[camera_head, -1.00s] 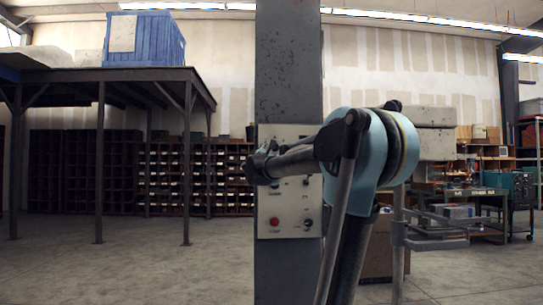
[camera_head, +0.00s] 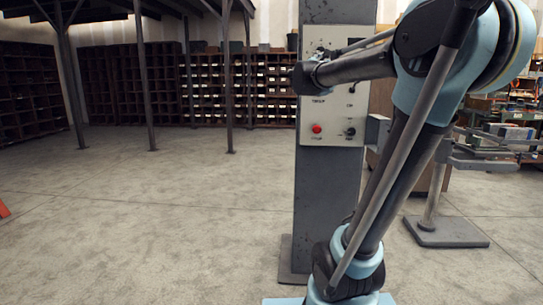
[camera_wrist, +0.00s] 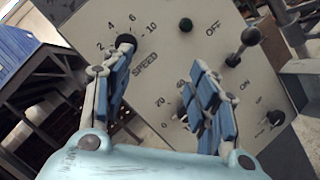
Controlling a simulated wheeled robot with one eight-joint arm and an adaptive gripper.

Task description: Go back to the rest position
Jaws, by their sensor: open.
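My gripper (camera_wrist: 162,62) is open and empty in the wrist view, its two fingers with blue pads spread apart in front of a pale control panel (camera_wrist: 165,25). The left finger overlaps the black speed knob (camera_wrist: 126,43). The right finger partly covers another dial. Whether either finger touches the panel I cannot tell. In the head view my arm bends across the right side, and its end is beside the left edge of the panel (camera_head: 335,132), with the fingers too small to make out.
The panel hangs on a grey steel post (camera_head: 325,210). A grey stand (camera_head: 447,232) is at right. Shelving (camera_head: 215,85) lines the back.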

